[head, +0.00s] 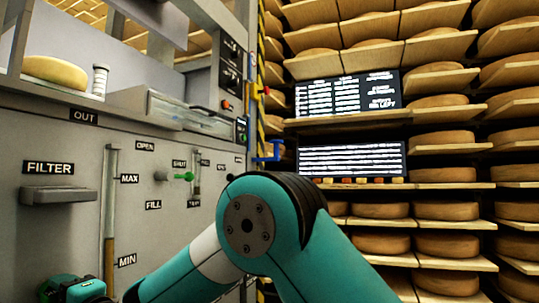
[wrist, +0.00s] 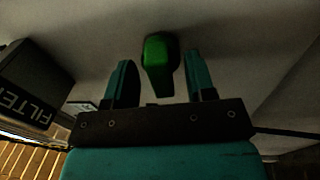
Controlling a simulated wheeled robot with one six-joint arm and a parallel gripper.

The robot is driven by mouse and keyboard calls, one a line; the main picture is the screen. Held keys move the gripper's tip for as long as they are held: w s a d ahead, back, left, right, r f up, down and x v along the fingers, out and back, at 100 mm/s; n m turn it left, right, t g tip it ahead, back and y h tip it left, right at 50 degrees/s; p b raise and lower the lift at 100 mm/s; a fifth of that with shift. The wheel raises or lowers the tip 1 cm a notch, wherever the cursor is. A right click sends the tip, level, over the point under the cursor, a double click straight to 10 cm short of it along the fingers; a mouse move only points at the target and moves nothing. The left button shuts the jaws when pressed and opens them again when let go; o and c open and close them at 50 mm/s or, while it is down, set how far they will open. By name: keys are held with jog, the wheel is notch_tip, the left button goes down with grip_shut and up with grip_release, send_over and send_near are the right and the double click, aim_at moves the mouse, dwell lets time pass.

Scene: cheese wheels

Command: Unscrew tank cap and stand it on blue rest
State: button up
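My gripper (wrist: 160,75) is open in the wrist view, with one teal finger on each side and a gap between them. A green knob-like part (wrist: 157,52) shows on the grey panel between and beyond the fingertips; it may be the tank cap, but its shape is dark and I cannot tell. Contact with the fingers is not visible. In the head view my arm's end (head: 75,290) is at the lower left, low by the panel, and the fingers are hidden. A small blue bracket (head: 270,150), possibly the blue rest, is on the panel's right edge.
The grey panel carries a FILTER holder (head: 66,195), a level tube (head: 109,220) and a green-handled valve (head: 180,176) by the SHUT label. A cheese wheel (head: 55,71) sits in the upper bay. Shelves of cheese wheels (head: 445,243) and two screens (head: 348,95) fill the right.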

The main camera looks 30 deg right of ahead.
jog(key=b+v, duration=0.3)
jog(key=v, duration=1.4)
jog(key=shift+s+d, duration=0.15)
jog(key=shift+c, duration=0.3)
